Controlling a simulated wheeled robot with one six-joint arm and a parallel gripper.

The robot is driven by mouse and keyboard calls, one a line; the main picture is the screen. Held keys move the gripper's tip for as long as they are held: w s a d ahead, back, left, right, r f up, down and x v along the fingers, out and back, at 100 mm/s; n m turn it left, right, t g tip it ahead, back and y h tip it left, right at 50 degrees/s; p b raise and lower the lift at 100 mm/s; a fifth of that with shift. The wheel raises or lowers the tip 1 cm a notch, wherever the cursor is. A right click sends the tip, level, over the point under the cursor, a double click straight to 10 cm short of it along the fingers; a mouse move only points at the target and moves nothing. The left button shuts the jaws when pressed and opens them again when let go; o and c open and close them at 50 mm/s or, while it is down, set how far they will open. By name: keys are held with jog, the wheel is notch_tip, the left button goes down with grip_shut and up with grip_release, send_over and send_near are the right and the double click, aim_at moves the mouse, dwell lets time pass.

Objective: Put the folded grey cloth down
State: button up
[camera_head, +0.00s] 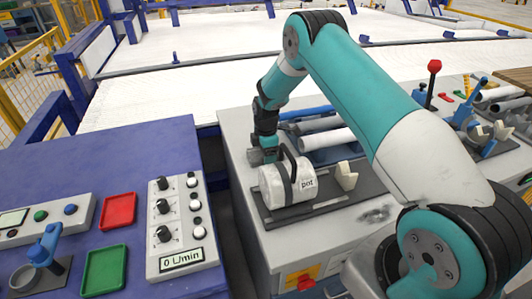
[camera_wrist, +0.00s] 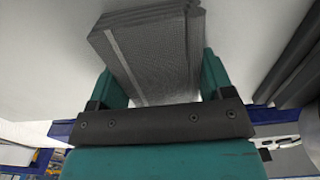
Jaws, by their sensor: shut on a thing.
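The folded grey cloth (camera_wrist: 150,50) fills the space between the two teal fingers of my gripper (camera_wrist: 162,84) in the wrist view. Its layered folds show at the far end. My gripper is shut on it. In the head view my gripper (camera_head: 265,140) points down just behind the white cylinder marked "pot". A small grey part of the cloth (camera_head: 254,156) shows at its tip. The rest is hidden, and I cannot tell whether the cloth touches the grey bench top.
The white cylinder (camera_head: 287,184) with a black handle stands on a dark plate close in front of my gripper. Pipes (camera_head: 328,140) lie in a rack to the right. A blue bench (camera_head: 140,150) on the left holds red and green trays and a control box.

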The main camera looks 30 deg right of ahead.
jog(key=o, duration=0.9)
jog(key=s+a+r+m+b, duration=0.1)
jog(key=s+a+r, duration=0.15)
jog(key=r, duration=0.65)
jog(key=s+a+r+b, duration=0.1)
jog(key=a+r, duration=0.2)
jog(key=r, duration=0.6)
jog(key=s+a+r+m+y, duration=0.2)
jog(key=s+a+r+m, duration=0.1)
jog(key=s+a+r, duration=0.5)
jog(key=s+a+r+m, duration=0.1)
jog(key=s+a, duration=0.1)
jog(key=s, duration=0.6)
jog(key=s+a+r+m+y, duration=0.1)
jog(key=s+a+m, duration=0.1)
jog(key=s, duration=0.6)
jog(key=s+a+r+m+y, duration=0.1)
jog(key=s+a, duration=0.2)
jog(key=s, duration=0.6)
jog(key=shift+r+m, duration=0.1)
jog(key=shift+m, duration=0.3)
